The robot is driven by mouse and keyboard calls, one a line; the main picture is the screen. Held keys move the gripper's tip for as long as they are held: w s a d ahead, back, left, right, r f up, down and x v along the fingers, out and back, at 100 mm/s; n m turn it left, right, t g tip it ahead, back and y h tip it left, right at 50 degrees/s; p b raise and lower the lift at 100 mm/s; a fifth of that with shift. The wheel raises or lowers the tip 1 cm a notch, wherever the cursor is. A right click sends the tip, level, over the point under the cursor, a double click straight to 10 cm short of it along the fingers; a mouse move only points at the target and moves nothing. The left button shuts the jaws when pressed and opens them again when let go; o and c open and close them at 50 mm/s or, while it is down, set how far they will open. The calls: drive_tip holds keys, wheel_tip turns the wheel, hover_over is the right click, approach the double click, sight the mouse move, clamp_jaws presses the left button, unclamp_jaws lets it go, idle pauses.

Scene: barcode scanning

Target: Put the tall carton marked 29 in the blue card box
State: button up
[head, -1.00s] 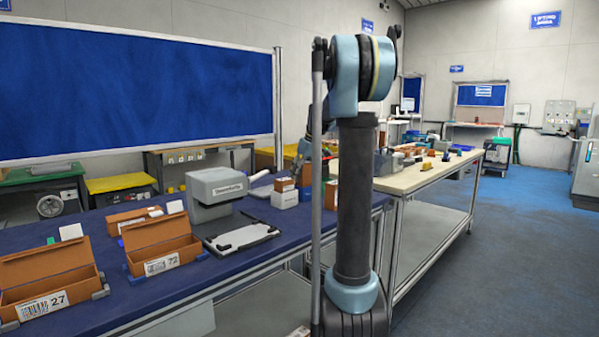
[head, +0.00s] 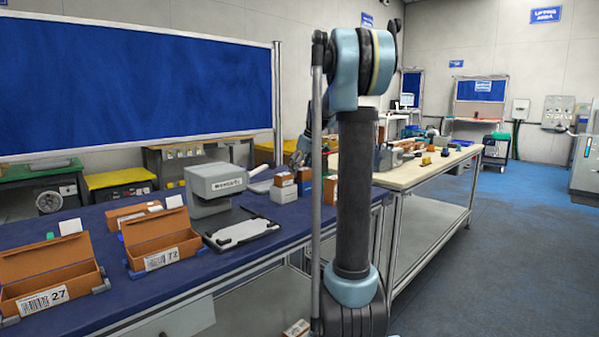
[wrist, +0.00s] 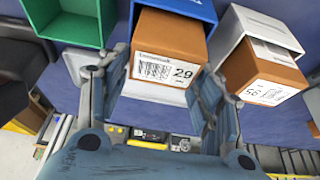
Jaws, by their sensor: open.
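The tall carton marked 29 (wrist: 168,52) is brown with a white barcode label, seen in the wrist view at upper middle. It sits within the walls of the blue card box (wrist: 207,9); how deep it goes I cannot tell. My gripper (wrist: 162,72) is open, with one finger on each side of the carton's near end. Whether the fingers touch it I cannot tell. In the head view my gripper (head: 301,154) is small and partly hidden by my arm, and I cannot make out this carton there.
In the wrist view a green box (wrist: 97,30) stands at left and a white box (wrist: 228,28) with another labelled brown carton (wrist: 268,80) at right. In the head view, brown bins (head: 50,270), a grey machine (head: 214,180) and small cartons (head: 284,190) occupy the blue-topped table.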

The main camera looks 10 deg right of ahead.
drive_tip(key=shift+r, duration=0.15)
drive_tip(key=shift+r, duration=1.95)
drive_tip(key=shift+o, duration=0.3)
drive_tip(key=o, duration=0.5)
drive_tip(key=v, duration=1.2)
drive_tip(key=shift+f, duration=0.1)
